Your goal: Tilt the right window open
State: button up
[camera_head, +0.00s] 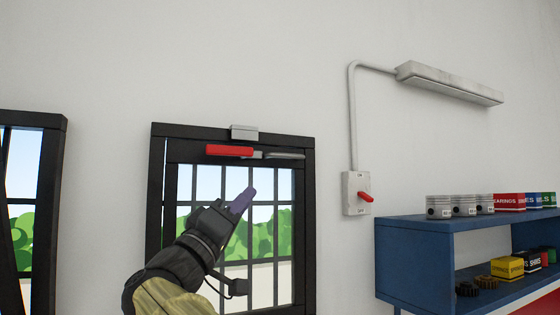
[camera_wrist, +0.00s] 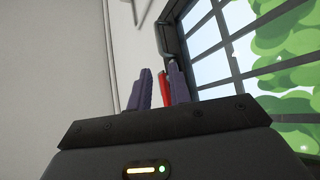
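The right window (camera_head: 308,220) has a black frame and a barred pane, and its sash looks closed in the head view. A red handle (camera_head: 229,151) lies level along its top, below a grey block (camera_head: 244,132) and beside a grey bar (camera_head: 284,156). My gripper (camera_head: 246,197), with purple fingers, is in front of the pane, below the handle. In the wrist view my gripper (camera_wrist: 160,88) has its fingers apart, with the red handle (camera_wrist: 165,88) showing beyond the gap, partly behind the right finger. I see no contact.
Another black-framed window (camera_head: 50,210) is at the left edge. On the right are a wall switch box (camera_head: 352,195) with a red lever, a lamp (camera_head: 450,82) and a blue shelf (camera_head: 410,262) with pistons and boxes. The wall above the window is bare.

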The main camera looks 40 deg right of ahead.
aim_at(287, 156)
jog(key=p+x, duration=0.9)
jog(key=x, duration=0.8)
jog(key=shift+s+d+r, duration=0.1)
jog(key=shift+d+r, duration=0.05)
jog(key=shift+d, duration=0.1)
jog(key=shift+c, duration=0.4)
grip_shut()
